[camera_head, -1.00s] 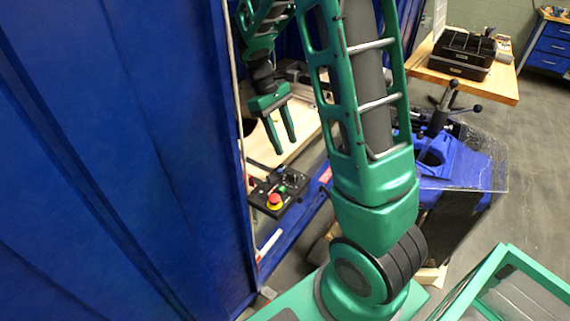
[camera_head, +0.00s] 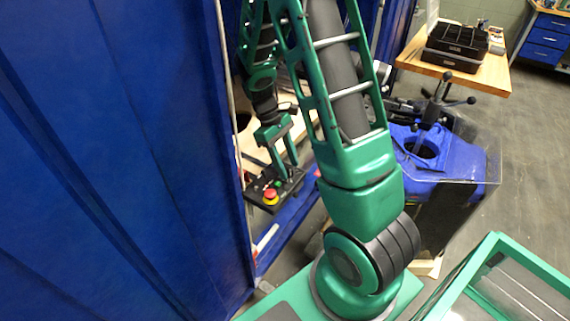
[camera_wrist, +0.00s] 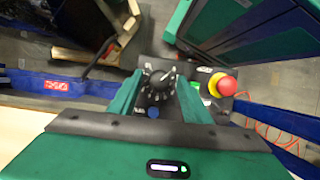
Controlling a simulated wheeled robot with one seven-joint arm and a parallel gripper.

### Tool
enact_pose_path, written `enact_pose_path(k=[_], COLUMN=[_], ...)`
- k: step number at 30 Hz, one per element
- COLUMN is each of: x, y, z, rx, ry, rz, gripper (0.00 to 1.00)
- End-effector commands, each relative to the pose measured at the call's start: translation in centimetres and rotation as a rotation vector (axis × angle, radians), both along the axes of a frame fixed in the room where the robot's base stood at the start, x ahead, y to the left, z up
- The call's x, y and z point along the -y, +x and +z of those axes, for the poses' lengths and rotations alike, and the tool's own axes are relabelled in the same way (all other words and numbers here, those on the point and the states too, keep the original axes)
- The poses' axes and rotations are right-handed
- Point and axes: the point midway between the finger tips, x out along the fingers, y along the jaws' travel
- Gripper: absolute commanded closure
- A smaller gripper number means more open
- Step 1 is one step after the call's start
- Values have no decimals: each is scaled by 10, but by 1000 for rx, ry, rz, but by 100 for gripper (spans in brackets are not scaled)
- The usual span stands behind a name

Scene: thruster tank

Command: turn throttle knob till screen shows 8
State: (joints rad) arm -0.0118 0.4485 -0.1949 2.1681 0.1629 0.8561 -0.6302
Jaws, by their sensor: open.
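The throttle knob (camera_wrist: 161,81) is a dark round dial with pale marks around it, on the black control box (camera_head: 264,195). In the wrist view it shows between the two green fingers of my gripper (camera_wrist: 159,84), which is open. In the head view my gripper (camera_head: 288,172) points down over the box, its fingers hiding the knob. I cannot tell whether the fingers touch the knob. I cannot make out a screen or a number on it in either view.
A red stop button on a yellow collar (camera_wrist: 226,85) is close beside the right finger. A blue button (camera_wrist: 153,112) is below the knob. A tall blue panel (camera_head: 120,150) stands left of the box. A wooden bench with black trays (camera_head: 458,45) is at the back right.

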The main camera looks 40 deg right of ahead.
Motion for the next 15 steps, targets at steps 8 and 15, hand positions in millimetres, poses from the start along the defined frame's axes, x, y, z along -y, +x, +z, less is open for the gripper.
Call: enact_pose_path(k=[8, 15], x=[0, 0], y=[-1, 0], z=[-2, -1], rx=[1, 0], ry=[0, 0], rz=[0, -1], gripper=[56, 96])
